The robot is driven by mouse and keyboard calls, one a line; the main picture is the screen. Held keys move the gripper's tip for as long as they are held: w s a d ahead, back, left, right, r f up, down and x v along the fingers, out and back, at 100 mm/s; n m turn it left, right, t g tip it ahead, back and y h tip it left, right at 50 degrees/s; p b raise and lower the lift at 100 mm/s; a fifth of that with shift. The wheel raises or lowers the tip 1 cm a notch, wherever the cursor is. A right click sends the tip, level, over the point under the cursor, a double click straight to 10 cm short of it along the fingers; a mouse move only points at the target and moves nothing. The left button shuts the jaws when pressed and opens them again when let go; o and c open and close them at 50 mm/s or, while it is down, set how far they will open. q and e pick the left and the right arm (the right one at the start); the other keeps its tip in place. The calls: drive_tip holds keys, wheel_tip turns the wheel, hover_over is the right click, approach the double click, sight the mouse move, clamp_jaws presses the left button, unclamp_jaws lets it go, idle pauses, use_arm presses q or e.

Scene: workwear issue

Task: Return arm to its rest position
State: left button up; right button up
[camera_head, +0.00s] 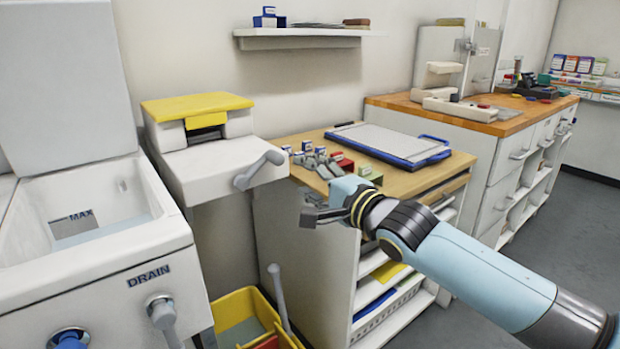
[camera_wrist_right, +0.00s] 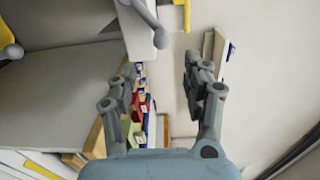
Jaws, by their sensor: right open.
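My right arm (camera_head: 470,268) reaches in from the lower right of the head view. My right gripper (camera_head: 313,207) is in front of the wooden-topped cabinet, pointing left, with nothing between its fingers. In the right wrist view my right gripper (camera_wrist_right: 163,85) shows its two grey fingers spread wide apart, with the wall and the small items beyond them. My left gripper does not show in either view.
The cabinet top (camera_head: 425,180) carries a blue-edged white tray (camera_head: 385,142) and several small boxes. A white unit with a grey crank handle (camera_head: 258,170) stands left of my gripper. A sink (camera_head: 88,215) is far left, a yellow bucket (camera_head: 236,308) below. A wall shelf (camera_head: 300,33) is above.

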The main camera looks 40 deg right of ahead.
drive_tip(key=shift+f, duration=0.1)
idle(0.3)
drive_tip(key=s+f+n+g+h, duration=0.1)
drive_tip(key=s+f+g, duration=0.35)
drive_tip(key=f, duration=0.75)
drive_tip(key=s+d+f+n+g, duration=0.1)
drive_tip(key=s+f, duration=0.6)
drive_tip(key=f, duration=0.4)
drive_tip(key=s+f+n+g+h, duration=0.1)
drive_tip(key=s+f+g, duration=0.35)
drive_tip(key=f, duration=0.75)
drive_tip(key=s+a+f+n+g, duration=0.1)
drive_tip(key=s+f+n, duration=0.4)
drive_tip(key=s, duration=0.7)
drive_tip(key=s+a+f+n+g, duration=0.1)
drive_tip(key=s+f+n+g, duration=0.2)
drive_tip(key=s, duration=0.9)
drive_tip(key=s+a+f+n+g, duration=0.1)
drive_tip(key=s+f+n+g, duration=0.2)
drive_tip(key=s+f+n, duration=0.4)
drive_tip(key=s+f, duration=0.2)
drive_tip(key=s, duration=0.3)
drive_tip(key=shift+a+f+n+y, duration=0.25)
drive_tip(key=shift+a+n+y, duration=0.05)
drive_tip(key=shift+n, duration=0.1)
